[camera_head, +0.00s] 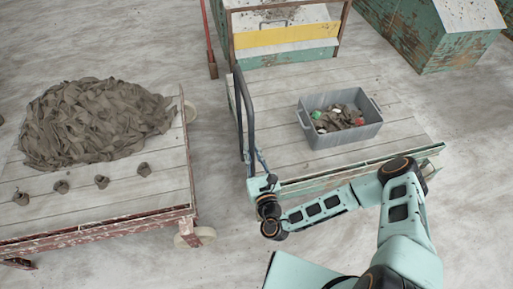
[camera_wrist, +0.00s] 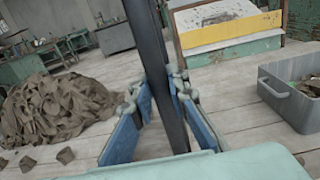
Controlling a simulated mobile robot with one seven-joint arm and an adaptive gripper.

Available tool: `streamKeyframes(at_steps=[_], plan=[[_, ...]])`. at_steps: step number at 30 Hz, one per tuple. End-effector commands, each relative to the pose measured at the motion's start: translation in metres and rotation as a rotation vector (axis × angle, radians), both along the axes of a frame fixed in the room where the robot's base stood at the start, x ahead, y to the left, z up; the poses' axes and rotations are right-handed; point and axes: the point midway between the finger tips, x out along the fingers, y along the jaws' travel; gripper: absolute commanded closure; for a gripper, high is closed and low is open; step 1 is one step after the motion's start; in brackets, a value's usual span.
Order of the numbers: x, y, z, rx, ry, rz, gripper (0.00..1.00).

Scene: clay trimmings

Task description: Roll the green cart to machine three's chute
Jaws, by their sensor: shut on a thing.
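The green cart (camera_head: 275,110) has a pale plank deck, worn green edges and a dark upright push handle (camera_head: 240,110) at its left side. My gripper (camera_head: 255,160) is shut on this handle, low on its near post. In the wrist view, the blue finger pads of my gripper (camera_wrist: 160,95) press on both sides of the dark handle post (camera_wrist: 160,60). A machine (camera_head: 285,38) with a yellow band and a green lower panel stands just beyond the cart's far edge. I can read no number on it, so I cannot tell whether it is machine three.
A grey bin (camera_head: 345,138) with scraps and red and green bits stands on the green cart. A red-framed cart (camera_head: 100,222) at the left bears a heap of clay trimmings (camera_head: 95,120) and several small pots. A floor gap separates the carts. Green cabinets (camera_head: 420,35) stand back right.

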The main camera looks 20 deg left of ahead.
Motion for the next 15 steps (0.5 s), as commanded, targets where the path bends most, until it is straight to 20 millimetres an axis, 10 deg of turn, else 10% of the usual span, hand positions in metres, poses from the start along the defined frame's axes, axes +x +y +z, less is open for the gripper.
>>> streamKeyframes(at_steps=[15], plan=[[-0.018, 0.024, 0.002, 0.003, 0.002, 0.004, 1.0]])
